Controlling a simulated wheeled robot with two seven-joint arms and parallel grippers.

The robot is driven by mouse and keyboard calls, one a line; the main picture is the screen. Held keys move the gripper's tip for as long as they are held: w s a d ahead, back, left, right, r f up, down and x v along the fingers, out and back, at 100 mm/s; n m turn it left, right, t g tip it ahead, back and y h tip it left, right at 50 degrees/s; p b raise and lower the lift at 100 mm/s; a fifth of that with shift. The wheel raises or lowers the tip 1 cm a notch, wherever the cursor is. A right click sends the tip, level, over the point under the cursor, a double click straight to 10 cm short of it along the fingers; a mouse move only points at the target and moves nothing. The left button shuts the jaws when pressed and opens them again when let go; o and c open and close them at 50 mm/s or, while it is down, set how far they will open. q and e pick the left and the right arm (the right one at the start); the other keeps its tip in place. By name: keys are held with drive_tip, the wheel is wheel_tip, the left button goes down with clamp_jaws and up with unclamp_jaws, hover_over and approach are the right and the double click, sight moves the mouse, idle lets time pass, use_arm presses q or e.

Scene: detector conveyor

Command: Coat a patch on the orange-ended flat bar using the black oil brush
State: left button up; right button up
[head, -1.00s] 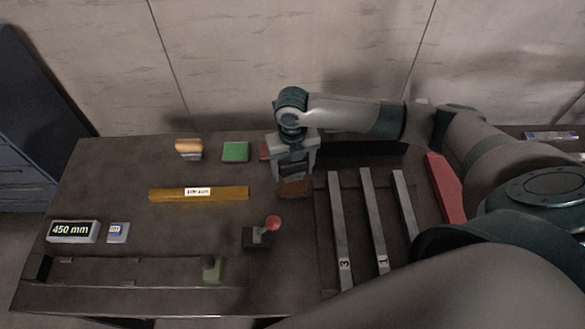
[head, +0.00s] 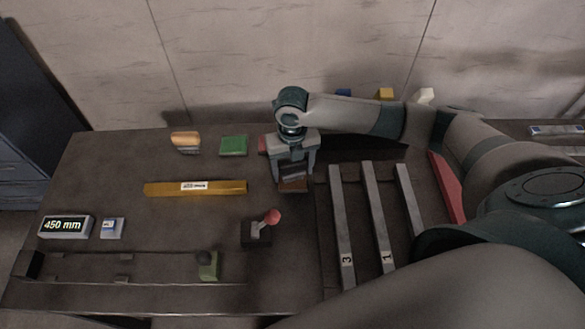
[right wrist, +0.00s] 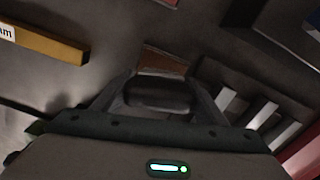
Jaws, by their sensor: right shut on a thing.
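My right gripper (head: 293,172) is shut on a black block-shaped thing, which seems to be the oil brush (right wrist: 158,95). A brown part (head: 293,186) shows below its jaws, close above or at the table; I cannot tell whether it touches. It also shows ahead of the jaws in the right wrist view (right wrist: 163,62). Three grey flat bars lie to the right: one marked 3 (head: 341,225), one marked 1 (head: 377,215) and one with no visible label (head: 408,198). I see no orange end on them; my arm hides part of that side. My left gripper is out of view.
A yellow bar (head: 220,188) with a label lies left of the gripper. A green block (head: 233,145) and an orange-topped block (head: 185,141) stand behind it. A red-knobbed lever (head: 270,217) stands in front. A 450 mm display (head: 66,226) is at left.

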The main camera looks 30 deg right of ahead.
drive_tip(key=shift+f, duration=0.5)
idle(0.8)
drive_tip(key=shift+s+f, duration=0.1)
drive_tip(key=shift+f, duration=0.05)
idle(2.2)
wheel_tip(320, 180, up, 7)
drive_tip(key=p, duration=0.7)
idle(0.4)
drive_tip(key=shift+a, duration=0.1)
idle(0.8)
